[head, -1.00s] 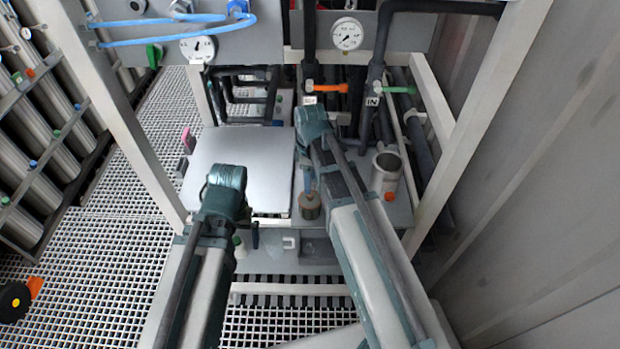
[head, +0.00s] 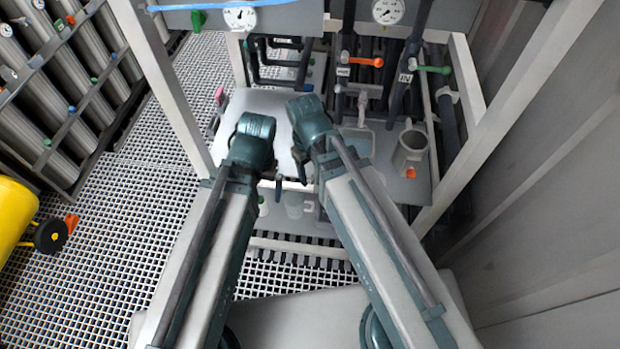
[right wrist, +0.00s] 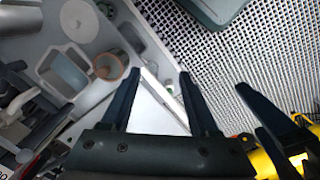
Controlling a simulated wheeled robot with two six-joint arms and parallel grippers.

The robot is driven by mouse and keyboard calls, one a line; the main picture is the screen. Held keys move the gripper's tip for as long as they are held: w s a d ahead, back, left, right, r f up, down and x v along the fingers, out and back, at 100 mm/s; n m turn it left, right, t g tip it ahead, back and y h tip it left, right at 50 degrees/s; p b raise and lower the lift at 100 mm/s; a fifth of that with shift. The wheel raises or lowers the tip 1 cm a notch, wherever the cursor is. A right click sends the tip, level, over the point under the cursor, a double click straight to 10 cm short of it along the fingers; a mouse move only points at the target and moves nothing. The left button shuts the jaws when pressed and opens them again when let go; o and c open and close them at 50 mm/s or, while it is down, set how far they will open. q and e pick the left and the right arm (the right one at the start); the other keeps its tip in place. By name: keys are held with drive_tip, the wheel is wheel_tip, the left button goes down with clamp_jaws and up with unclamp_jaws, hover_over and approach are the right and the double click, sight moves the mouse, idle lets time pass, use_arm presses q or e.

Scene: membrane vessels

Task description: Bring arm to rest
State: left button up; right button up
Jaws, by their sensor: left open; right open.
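My left arm comes in from the left in the head view, and its open gripper (head: 278,186) points down in front of the white panel. My right arm stands close beside it, and its gripper (head: 301,166) is mostly hidden behind its wrist. In the right wrist view, the right gripper (right wrist: 158,73) is open, with nothing between its two dark fingers. Two more dark fingers, apparently my left gripper (right wrist: 275,115), show at the right of that view. Neither gripper visibly holds anything.
A white panel (head: 258,102) lies beyond my wrists. A grey metal jug (head: 410,153) stands on the shelf at right. A brown pot (right wrist: 108,67) shows in the wrist view. Frame posts flank both arms. A yellow object (head: 14,215) stands at far left; grating floor there is open.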

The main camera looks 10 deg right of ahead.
drive_tip(key=s, duration=0.1)
drive_tip(key=s+a+m, duration=0.1)
drive_tip(key=s+m, duration=0.1)
drive_tip(key=shift+s+a, duration=0.35)
drive_tip(key=shift+a, duration=0.05)
wheel_tip(320, 180, down, 2)
drive_tip(key=shift+f+b, duration=0.25)
drive_tip(key=shift+b, duration=1)
